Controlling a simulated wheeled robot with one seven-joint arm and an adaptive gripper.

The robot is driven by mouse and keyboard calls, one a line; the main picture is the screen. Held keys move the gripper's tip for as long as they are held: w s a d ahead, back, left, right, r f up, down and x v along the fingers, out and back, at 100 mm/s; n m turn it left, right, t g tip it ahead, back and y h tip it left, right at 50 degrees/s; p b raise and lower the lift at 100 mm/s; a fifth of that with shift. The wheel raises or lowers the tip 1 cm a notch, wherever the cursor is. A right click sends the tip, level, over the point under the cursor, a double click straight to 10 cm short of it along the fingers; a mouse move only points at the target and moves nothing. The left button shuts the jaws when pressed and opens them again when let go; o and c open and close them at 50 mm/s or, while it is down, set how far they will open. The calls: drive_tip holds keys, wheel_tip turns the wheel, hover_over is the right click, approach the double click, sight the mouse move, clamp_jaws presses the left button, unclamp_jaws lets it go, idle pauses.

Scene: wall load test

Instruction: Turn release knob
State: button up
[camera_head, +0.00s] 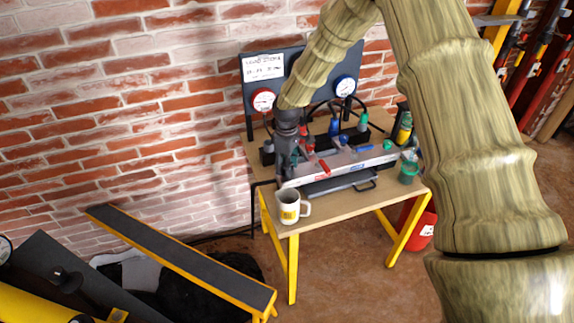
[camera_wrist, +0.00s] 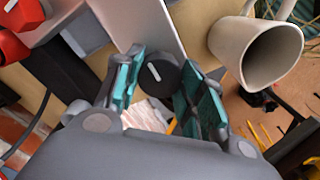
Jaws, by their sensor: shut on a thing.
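A dark round knob (camera_wrist: 158,76) with a white pointer line shows between my fingers in the wrist view. It sits at the near left end of a pale metal panel (camera_wrist: 142,22). My gripper (camera_wrist: 163,88) has its teal-padded fingers on either side of the knob and is shut on it. In the head view, my gripper (camera_head: 287,172) points down at the left end of the panel (camera_head: 345,165) on the bench and hides the knob there. I cannot tell which knob is labelled as the release.
A white mug (camera_head: 290,206) stands close by; it also shows in the wrist view (camera_wrist: 255,48). A red knob (camera_wrist: 16,22) is at the wrist view's upper left. Red (camera_head: 263,100) and blue gauges (camera_head: 345,86) stand behind. A green cup (camera_head: 408,173) is at the right.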

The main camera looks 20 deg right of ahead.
drive_tip(key=o, duration=1)
drive_tip(key=shift+d, duration=0.1)
drive_tip(key=shift+o, duration=0.2)
drive_tip(key=shift+r, duration=0.1)
wheel_tip(320, 180, up, 12)
